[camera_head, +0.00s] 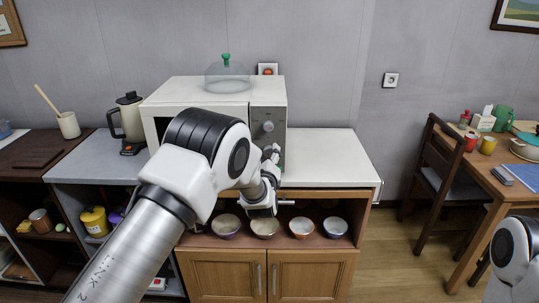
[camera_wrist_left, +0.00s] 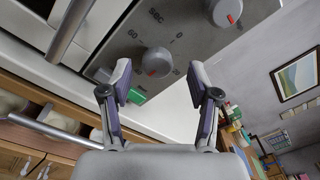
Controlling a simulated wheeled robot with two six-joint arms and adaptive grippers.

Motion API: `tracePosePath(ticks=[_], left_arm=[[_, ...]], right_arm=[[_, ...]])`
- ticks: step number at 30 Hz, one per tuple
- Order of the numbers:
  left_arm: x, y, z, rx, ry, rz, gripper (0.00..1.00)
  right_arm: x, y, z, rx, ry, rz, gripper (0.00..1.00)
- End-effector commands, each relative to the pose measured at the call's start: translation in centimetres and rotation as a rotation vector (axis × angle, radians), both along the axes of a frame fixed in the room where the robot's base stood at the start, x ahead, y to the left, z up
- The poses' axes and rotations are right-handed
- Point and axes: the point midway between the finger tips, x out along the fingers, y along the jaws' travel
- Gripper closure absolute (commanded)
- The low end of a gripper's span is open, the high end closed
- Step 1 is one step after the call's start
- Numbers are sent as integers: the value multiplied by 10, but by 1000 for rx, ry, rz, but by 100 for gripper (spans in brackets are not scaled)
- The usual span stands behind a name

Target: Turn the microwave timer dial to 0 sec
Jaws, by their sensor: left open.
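The white microwave (camera_head: 195,91) stands on the counter with a grey control panel on its right side. In the left wrist view the timer dial (camera_wrist_left: 157,61) is a grey round knob on the panel (camera_wrist_left: 110,60), with "SEC", "60" and "0" printed near it. A red mark shows at the dial's lower edge, away from the "0". My left gripper (camera_wrist_left: 160,82) is open, its fingertips just short of the dial and apart from it. In the head view my left gripper (camera_head: 270,154) is in front of the lower panel and hides the timer dial. My right gripper is out of view.
A second dial (camera_head: 268,127) is higher on the panel. A green button (camera_wrist_left: 136,97) lies by the left finger in the wrist view. The white counter (camera_head: 320,155) to the right is clear.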

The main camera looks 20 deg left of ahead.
Motion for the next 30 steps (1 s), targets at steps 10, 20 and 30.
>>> tracePosePath(ticks=[10,20,30], left_arm=[[24,6,-1,-1,3,0,39],[24,6,-1,0,2,-1,99],[24,6,-1,-35,-9,-1,99]], right_arm=[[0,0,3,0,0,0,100],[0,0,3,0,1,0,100],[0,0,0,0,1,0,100]])
